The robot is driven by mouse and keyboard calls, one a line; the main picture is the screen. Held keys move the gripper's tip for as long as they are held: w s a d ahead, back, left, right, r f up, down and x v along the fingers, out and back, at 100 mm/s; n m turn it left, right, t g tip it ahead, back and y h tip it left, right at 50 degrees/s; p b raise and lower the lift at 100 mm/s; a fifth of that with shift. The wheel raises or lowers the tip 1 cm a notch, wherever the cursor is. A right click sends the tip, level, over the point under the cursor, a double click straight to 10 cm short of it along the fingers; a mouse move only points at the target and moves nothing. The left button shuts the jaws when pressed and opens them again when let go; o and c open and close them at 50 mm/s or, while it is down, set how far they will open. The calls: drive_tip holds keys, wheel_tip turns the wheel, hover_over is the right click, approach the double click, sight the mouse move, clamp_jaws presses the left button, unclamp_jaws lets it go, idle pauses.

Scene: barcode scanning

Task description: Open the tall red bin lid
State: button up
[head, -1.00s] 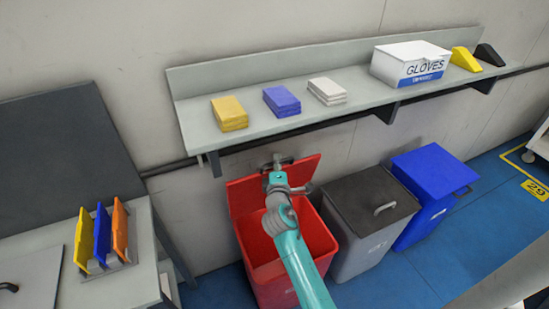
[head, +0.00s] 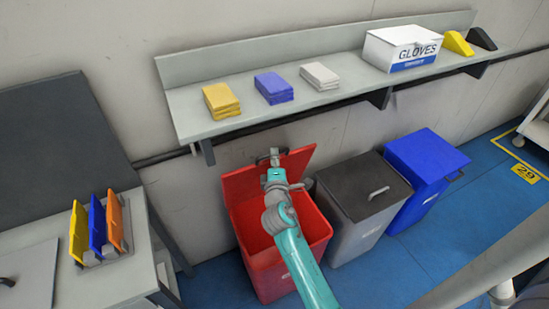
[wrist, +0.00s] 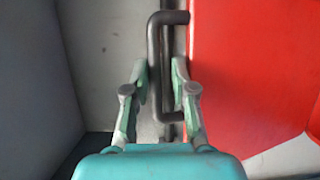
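The tall red bin (head: 262,275) stands on the floor under the shelf. Its red lid (head: 240,186) is raised, leaning up toward the wall, and the bin's inside shows. My gripper (head: 271,161) is at the lid's upper edge, by its handle. In the wrist view the dark handle (wrist: 154,45) runs between the two fingers of my gripper (wrist: 160,75). The right finger is between the handle bar and the red lid (wrist: 240,70). The fingers are apart, with a gap beside the bar. My arm hides part of the bin.
A grey bin (head: 350,228) with a dark lid and a blue bin (head: 425,165) stand to the right, both closed. The shelf (head: 190,118) above holds folded cloths, a glove box (head: 402,50) and wedges. A table (head: 135,275) with coloured clipboards stands at left.

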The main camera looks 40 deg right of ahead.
drive_tip(key=v, duration=1.2)
drive_tip(key=shift+d, duration=0.1)
drive_tip(key=s+a+f+m+y, duration=0.1)
drive_tip(key=s+a+f+y, duration=0.4)
drive_tip(key=s, duration=0.4)
drive_tip(key=s+a+f+m+y, duration=0.1)
drive_tip(key=s+a+f+y, duration=0.25)
drive_tip(key=s+a, duration=0.4)
drive_tip(key=s+a+r+m+y, duration=0.1)
drive_tip(key=s+a+r+m, duration=0.1)
drive_tip(key=s, duration=0.7)
drive_tip(key=s+a+r+m+t+y, duration=0.1)
drive_tip(key=s+a+r+m, duration=0.1)
drive_tip(key=s+r+m, duration=0.3)
drive_tip(key=s+m, duration=0.1)
drive_tip(key=s, duration=0.3)
drive_tip(key=shift+s+a+r+y, duration=0.3)
drive_tip(key=shift+s+r+y, duration=0.05)
drive_tip(key=shift+s, duration=0.05)
drive_tip(key=shift+w+m, duration=0.1)
drive_tip(key=shift+m, duration=0.2)
